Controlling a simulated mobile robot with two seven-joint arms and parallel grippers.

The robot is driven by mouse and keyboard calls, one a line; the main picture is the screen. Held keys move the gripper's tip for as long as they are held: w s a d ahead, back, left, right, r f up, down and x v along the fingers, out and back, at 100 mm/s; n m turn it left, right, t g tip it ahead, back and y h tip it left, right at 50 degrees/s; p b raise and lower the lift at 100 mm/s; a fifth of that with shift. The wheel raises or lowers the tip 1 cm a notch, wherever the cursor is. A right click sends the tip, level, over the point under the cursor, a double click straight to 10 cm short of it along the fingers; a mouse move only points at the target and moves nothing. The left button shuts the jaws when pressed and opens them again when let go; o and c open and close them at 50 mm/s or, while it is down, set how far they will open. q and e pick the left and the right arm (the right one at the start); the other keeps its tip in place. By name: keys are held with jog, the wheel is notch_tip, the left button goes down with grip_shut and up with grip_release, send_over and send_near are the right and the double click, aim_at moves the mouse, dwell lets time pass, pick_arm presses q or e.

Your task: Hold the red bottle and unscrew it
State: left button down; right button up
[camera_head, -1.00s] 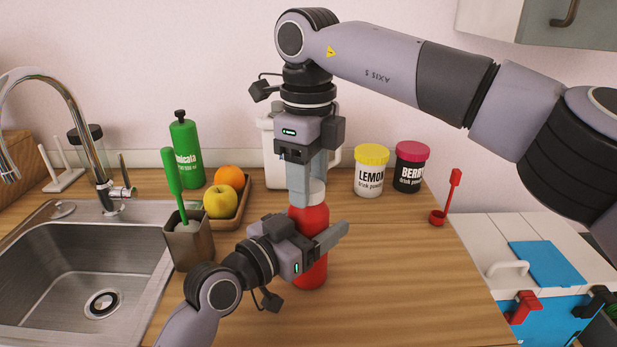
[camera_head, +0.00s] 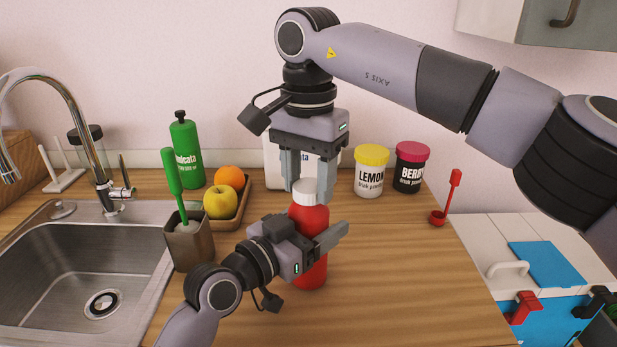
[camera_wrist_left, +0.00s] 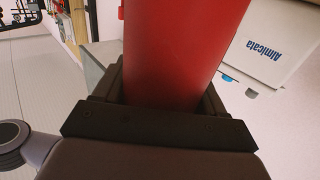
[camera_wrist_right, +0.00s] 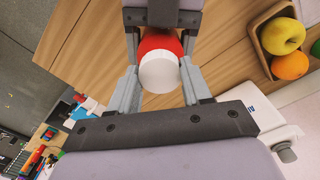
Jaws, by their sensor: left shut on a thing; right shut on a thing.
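The red bottle (camera_head: 311,272) stands upright on the wooden counter in the head view, with a white cap (camera_head: 308,190) on top. My left gripper (camera_head: 326,243) is shut around the bottle's body from the side; the red body also fills the middle of the left wrist view (camera_wrist_left: 180,50). My right gripper (camera_head: 309,192) points straight down from above with its two fingers on either side of the cap, shut on it. The right wrist view looks down on the round white cap (camera_wrist_right: 159,73) between the fingers. The bottle's middle is partly hidden behind my left gripper.
Behind stand a white container (camera_head: 277,172), a lemon tub (camera_head: 371,171) and a berry tub (camera_head: 410,168). To the left are a fruit tray (camera_head: 243,207), a brush holder (camera_head: 190,245), a green bottle (camera_head: 186,150) and the sink (camera_head: 80,255). The counter right of the bottle is clear.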

aim_at(308, 185)
jog(key=shift+r, duration=0.15)
dwell(0.6)
jog(key=shift+r, duration=0.95)
jog(key=shift+r, duration=2)
pick_arm(q)
grip_release()
jog(key=b+v, duration=0.1)
jog(key=v, duration=1.1)
pick_arm(e)
jog(key=shift+f, duration=0.8)
